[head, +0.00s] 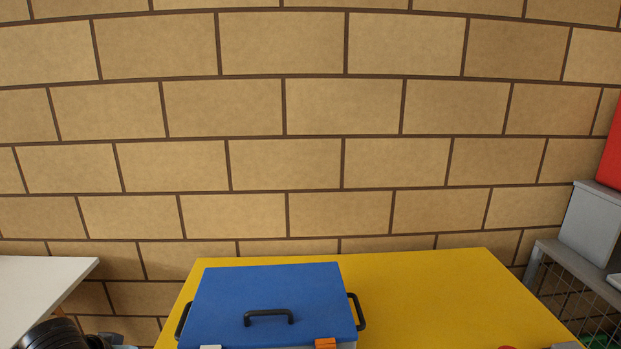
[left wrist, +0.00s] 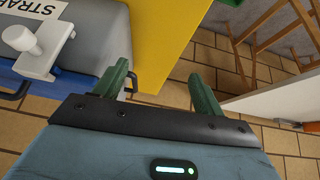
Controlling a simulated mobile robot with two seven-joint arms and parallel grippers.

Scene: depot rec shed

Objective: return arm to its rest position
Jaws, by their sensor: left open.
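My left gripper (left wrist: 160,85) shows in the left wrist view with its two green fingers apart and nothing between them. My right gripper is in neither view.
A blue-lidded box (head: 268,290), lid shut, stands on the yellow table (head: 440,290); its grey side (left wrist: 85,50) has a white latch. A white table (head: 40,285) stands left. A grey box (head: 590,225) sits on a wire rack (head: 562,268) at right.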

